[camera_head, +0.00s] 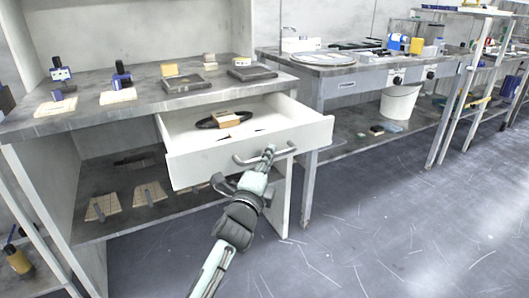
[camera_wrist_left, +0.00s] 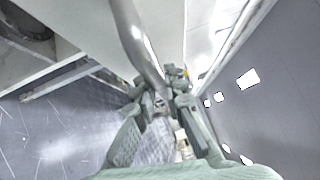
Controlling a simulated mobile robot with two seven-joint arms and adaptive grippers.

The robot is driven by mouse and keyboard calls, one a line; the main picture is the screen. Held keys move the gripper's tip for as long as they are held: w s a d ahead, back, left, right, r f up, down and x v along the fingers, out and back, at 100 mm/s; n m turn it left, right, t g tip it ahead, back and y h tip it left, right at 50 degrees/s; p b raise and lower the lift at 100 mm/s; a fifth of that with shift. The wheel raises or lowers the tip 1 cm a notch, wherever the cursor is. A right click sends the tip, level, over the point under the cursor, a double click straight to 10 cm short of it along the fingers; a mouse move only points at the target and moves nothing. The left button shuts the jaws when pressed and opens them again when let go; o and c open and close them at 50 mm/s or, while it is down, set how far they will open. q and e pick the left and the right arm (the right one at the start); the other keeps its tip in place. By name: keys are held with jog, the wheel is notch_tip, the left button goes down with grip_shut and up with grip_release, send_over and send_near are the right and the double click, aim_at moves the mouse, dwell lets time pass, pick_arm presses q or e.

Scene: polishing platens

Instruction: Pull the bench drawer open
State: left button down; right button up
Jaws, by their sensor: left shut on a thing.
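The white bench drawer (camera_head: 196,164) stands pulled out from under the grey bench top, with its inside showing in the head view. A dark ring-shaped thing and a tan block (camera_head: 225,118) lie in it. A curved metal handle (camera_head: 281,153) is on its front. My left gripper (camera_head: 256,166) is at the handle and shut on it. In the left wrist view the grey handle bar (camera_wrist_left: 140,45) runs down to the left gripper's fingers (camera_wrist_left: 158,115). My right gripper is not in view.
The bench top (camera_head: 140,112) bears blue-and-white tools, tan pads and dark plates. A lower shelf (camera_head: 170,205) holds tan pads. A second bench (camera_head: 345,68) stands to the right, with a white bucket (camera_head: 400,101) under it. The floor (camera_head: 370,215) in front is clear.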

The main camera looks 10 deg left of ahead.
pick_arm(q)
jog(key=shift+s, duration=0.1)
jog(key=c, duration=1.6)
grip_release()
jog(key=shift+o, duration=0.2)
jog(key=v, duration=1.2)
